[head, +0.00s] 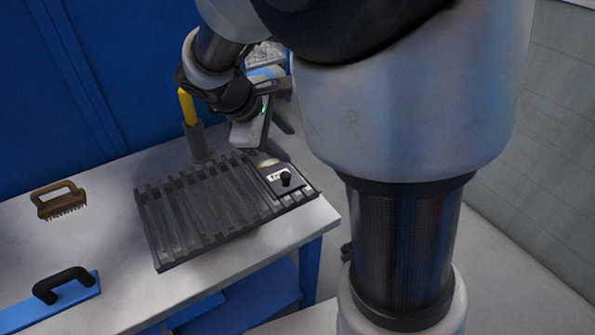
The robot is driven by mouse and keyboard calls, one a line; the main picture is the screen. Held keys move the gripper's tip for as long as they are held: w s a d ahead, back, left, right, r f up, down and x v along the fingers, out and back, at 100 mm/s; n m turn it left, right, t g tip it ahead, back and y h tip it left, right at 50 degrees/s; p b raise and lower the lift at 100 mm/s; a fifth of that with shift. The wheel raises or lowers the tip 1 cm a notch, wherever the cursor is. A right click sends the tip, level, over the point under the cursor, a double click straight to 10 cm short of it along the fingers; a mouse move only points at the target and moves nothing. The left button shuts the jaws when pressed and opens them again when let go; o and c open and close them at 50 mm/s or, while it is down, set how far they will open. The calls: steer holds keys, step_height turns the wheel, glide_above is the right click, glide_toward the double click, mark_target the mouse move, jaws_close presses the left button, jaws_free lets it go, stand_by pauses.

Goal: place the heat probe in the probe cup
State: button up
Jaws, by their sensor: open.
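A yellow handle (187,106), which looks like the heat probe, stands nearly upright with its lower end inside a dark grey cup (200,144). The cup, which looks like the probe cup, stands on the table at the back edge of a black ribbed unit. My gripper (279,138) is open, to the right of the cup and above the right back part of the ribbed unit. It is apart from the yellow handle. My wrist covers part of the area behind the cup, and how deep the probe sits is hidden.
The black ribbed unit (192,212) with a knob (286,178) fills the table's right part. A brown brush (60,201) and a blue float with a black handle (62,292) lie to the left. A blue wall (90,90) stands behind. The white table (110,235) is clear between.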

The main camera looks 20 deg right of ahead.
steer(key=s+a+r+m+t+y, duration=0.1)
steer(key=s+r+m+y, duration=0.2)
steer(key=s, duration=0.6)
steer(key=s+a+r+m+t+y, duration=0.1)
steer(key=s+a+r+m+y, duration=0.1)
steer(key=s+m, duration=0.6)
step_height(320, 180, up, 2)
steer(key=shift+s+a+r+t+y, duration=0.15)
steer(key=shift+s+r+t+y, duration=0.15)
steer(key=shift+s+y, duration=0.35)
steer(key=shift+c, duration=0.3)
